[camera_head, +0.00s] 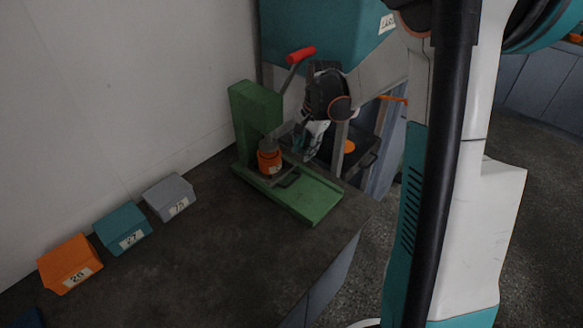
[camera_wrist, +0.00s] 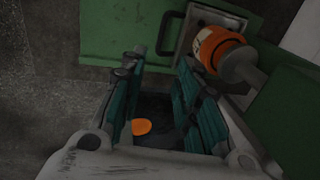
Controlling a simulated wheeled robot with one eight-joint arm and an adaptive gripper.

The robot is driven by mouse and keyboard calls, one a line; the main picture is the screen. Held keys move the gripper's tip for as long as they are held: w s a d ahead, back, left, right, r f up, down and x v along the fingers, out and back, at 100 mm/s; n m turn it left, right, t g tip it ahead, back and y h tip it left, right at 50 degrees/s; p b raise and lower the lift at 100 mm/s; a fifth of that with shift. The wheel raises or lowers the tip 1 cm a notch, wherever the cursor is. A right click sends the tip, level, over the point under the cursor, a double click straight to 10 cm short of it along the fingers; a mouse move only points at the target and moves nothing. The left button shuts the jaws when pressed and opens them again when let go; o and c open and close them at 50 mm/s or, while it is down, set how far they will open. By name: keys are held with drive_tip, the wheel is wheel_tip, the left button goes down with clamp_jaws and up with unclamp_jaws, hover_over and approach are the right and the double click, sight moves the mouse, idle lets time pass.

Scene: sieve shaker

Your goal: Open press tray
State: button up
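The green press (camera_head: 257,110) stands on the dark table, its red-handled lever (camera_head: 300,55) raised. Its grey press tray (camera_wrist: 192,30) has a black handle, which faces left in the wrist view (camera_wrist: 167,33) and also shows in the head view (camera_head: 288,181). An orange cup-like piece (camera_head: 269,163) sits at the tray beneath the ram; it also shows in the wrist view (camera_wrist: 215,47). My gripper (camera_head: 312,142) is beside the press on its right. In the wrist view its teal fingers (camera_wrist: 157,65) are apart with nothing gripped, near the handle but apparently not around it.
Orange (camera_head: 70,262), teal (camera_head: 122,228) and grey (camera_head: 170,196) numbered blocks line the wall side. A black tray (camera_head: 366,150) with an orange disc (camera_head: 349,146) lies beyond the press. A teal box (camera_head: 325,30) is above. The table's front is clear.

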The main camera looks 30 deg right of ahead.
sight(296, 178)
drive_tip(key=f+b, duration=0.1)
drive_tip(key=f, duration=0.3)
drive_tip(key=w+f+b, duration=0.1)
drive_tip(key=f+b, duration=0.1)
drive_tip(key=f, duration=0.3)
drive_tip(key=w+a+f+b, duration=0.1)
drive_tip(key=f, duration=0.3)
drive_tip(key=shift+w+f, duration=0.2)
drive_tip(key=shift+f, duration=0.05)
clamp_jaws()
